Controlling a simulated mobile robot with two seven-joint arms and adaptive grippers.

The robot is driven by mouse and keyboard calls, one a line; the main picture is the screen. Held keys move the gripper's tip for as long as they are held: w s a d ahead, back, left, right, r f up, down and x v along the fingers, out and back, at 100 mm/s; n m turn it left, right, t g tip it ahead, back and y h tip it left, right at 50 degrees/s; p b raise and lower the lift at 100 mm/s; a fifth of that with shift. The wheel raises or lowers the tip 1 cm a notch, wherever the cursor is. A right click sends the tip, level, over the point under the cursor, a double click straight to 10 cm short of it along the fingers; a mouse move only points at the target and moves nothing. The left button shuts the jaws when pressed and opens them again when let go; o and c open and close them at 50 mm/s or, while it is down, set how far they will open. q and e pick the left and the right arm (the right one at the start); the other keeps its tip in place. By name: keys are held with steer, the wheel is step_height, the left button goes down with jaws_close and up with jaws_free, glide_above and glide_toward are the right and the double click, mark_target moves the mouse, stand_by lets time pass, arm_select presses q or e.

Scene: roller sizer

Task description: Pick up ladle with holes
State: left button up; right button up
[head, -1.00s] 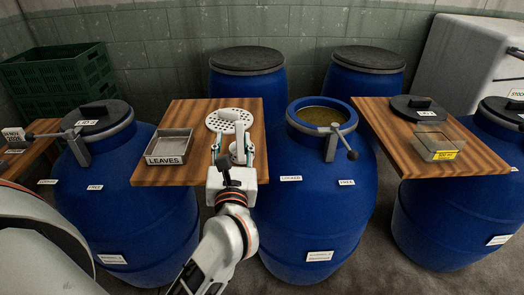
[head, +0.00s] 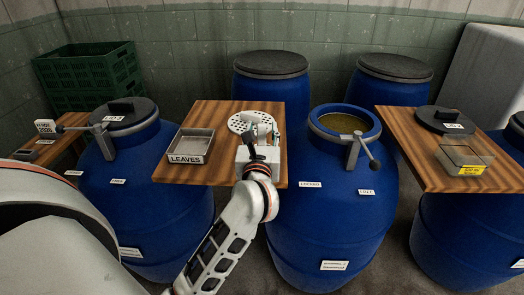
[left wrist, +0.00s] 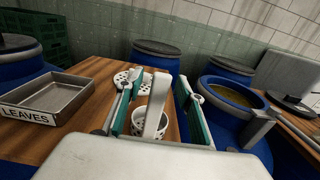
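The ladle with holes shows in the left wrist view as a white perforated cup (left wrist: 143,122) with a thick upright white handle (left wrist: 157,95). It is on a wooden board (left wrist: 85,70), and the handle stands between my gripper's fingers. A flat white perforated disc (head: 240,122) lies behind it on the same board (head: 200,112). My left gripper (head: 263,129) is open over the board's right part. In the left wrist view its two green-padded fingers (left wrist: 162,88) are on either side of the handle, with gaps visible. In the head view the gripper mostly hides the cup. My right gripper is not in view.
A metal tray marked LEAVES (head: 191,146) is left of the gripper. An open blue barrel (head: 330,200) with a clamp lever (head: 366,150) is to the right. Another board (head: 400,125) holds a black lid (head: 440,118) and a clear box (head: 465,159).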

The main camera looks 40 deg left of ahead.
arm_select(q)
jaws_close()
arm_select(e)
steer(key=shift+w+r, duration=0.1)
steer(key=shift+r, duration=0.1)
